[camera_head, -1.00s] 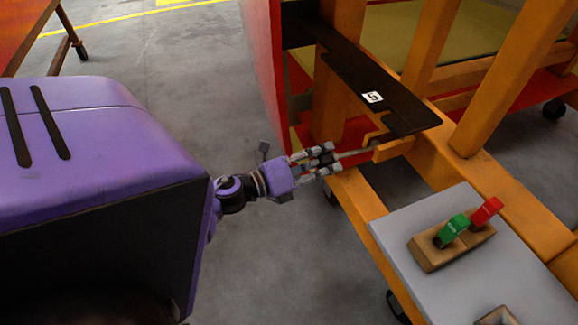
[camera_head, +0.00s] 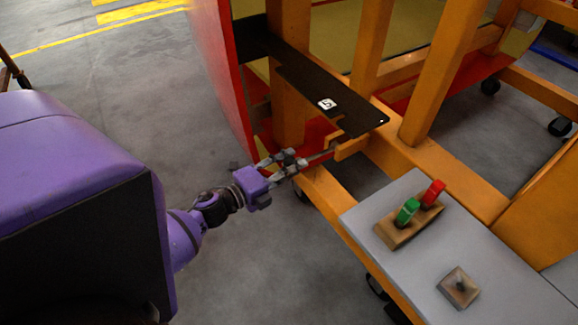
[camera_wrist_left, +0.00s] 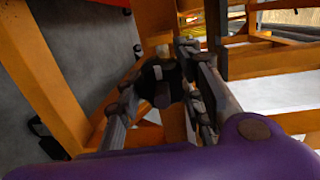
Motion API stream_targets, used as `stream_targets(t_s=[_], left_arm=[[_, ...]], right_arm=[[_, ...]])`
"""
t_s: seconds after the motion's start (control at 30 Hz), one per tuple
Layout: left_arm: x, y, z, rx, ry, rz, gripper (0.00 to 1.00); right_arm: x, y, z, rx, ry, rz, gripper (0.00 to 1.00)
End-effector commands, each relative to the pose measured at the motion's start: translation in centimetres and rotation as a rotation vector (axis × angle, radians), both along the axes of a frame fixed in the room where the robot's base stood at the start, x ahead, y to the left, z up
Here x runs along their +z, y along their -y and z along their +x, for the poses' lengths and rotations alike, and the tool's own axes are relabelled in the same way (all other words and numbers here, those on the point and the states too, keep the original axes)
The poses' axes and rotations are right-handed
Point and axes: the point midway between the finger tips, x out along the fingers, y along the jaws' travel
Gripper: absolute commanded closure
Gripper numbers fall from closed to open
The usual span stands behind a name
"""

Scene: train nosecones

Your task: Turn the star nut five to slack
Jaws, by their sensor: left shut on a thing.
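The black plate marked 5 (camera_head: 326,104) reaches out from the red panel above the orange frame. Below it a thin rod (camera_head: 322,155) runs from an orange bracket (camera_head: 351,147) toward my left gripper (camera_head: 291,161). My left gripper is shut on the dark star nut at the rod's end. The nut is mostly hidden by the fingers in the head view. In the left wrist view the dark nut (camera_wrist_left: 161,92) sits between the grey fingers, with a pale rod end behind it. How far the nut is turned cannot be told. My right gripper is not in view.
A grey shelf (camera_head: 440,240) at the lower right carries a wooden block with green (camera_head: 407,211) and red (camera_head: 432,193) levers and a smaller wooden block (camera_head: 459,287). Orange posts stand close behind the plate. The red panel (camera_head: 222,75) is near my gripper.

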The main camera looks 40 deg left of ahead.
Motion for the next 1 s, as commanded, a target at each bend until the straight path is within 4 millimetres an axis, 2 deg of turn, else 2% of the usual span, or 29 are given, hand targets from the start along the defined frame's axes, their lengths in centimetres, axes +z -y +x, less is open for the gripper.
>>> stream_targets(t_s=[0.03, 0.43, 0.47, 0.57, 0.87, 1.0], left_arm=[[-0.7, 0.1, -0.3, 0.0, -0.014, -0.007, 0.91], [-0.9, 0.2, -0.4, -0.001, -0.018, -0.011, 0.92], [-0.9, 0.2, -0.4, -0.002, -0.018, -0.011, 0.63], [-0.8, 0.2, -0.4, -0.002, -0.017, -0.011, 0.5], [-0.4, 0.1, -0.3, -0.001, -0.009, -0.009, 0.48], [-0.3, -0.3, -1.3, 0.0, -0.01, -0.008, 0.48]], right_arm=[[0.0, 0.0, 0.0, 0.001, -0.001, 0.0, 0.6], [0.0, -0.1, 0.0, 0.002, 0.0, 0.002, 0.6], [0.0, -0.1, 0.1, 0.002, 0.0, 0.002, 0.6], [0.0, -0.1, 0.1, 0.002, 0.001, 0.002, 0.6], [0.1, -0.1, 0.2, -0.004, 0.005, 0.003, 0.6], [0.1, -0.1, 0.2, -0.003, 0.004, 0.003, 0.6]])
